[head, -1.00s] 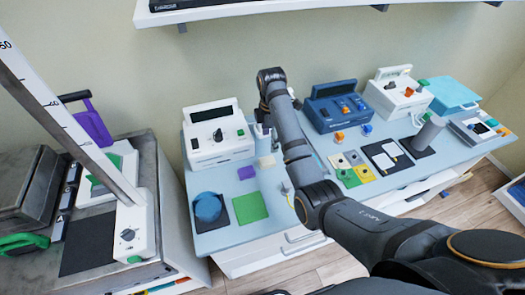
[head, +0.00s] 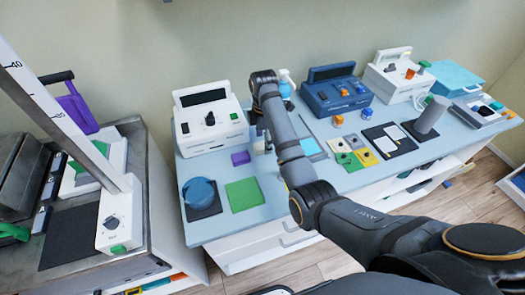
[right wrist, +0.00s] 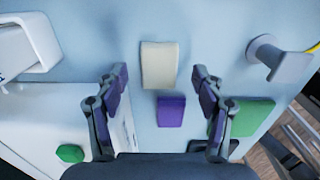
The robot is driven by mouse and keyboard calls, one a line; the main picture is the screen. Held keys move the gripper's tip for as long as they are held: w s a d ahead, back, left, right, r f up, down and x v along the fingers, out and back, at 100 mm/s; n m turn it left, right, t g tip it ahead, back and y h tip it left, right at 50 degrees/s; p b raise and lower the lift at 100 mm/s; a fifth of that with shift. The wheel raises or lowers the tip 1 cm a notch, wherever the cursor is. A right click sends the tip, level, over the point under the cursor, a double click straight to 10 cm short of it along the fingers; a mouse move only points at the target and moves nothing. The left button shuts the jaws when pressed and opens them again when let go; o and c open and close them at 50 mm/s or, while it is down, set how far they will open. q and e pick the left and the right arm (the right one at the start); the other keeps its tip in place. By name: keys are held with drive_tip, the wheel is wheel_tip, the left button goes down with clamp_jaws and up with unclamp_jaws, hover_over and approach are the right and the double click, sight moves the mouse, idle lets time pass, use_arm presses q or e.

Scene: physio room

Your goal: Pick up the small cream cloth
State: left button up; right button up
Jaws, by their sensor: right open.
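The small cream cloth (right wrist: 159,66) lies flat on the pale blue table top in the right wrist view. In the head view a small cream patch (head: 259,147) shows beside my right arm, mostly covered by it. My right gripper (right wrist: 159,76) is open and empty. Its two purple-padded fingers stand apart on either side of the cloth's near end, and neither appears to touch it. In the head view the right gripper (head: 264,133) is small and partly hidden under the wrist, above the table. My left gripper is not in view.
A purple piece (right wrist: 171,111) lies just below the cloth in the wrist view, with a green square (right wrist: 250,119) to its right. A white device (head: 210,118) stands behind, and a blue round pot (head: 200,191) at left.

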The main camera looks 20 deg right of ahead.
drive_tip(key=shift+w+f, duration=0.1)
drive_tip(key=shift+f, duration=0.85)
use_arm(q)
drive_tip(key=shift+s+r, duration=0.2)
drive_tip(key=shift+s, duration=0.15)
use_arm(e)
drive_tip(key=shift+d+r, duration=0.1)
drive_tip(key=shift+c, duration=0.4)
drive_tip(key=c, duration=1)
drive_tip(key=shift+o, duration=0.2)
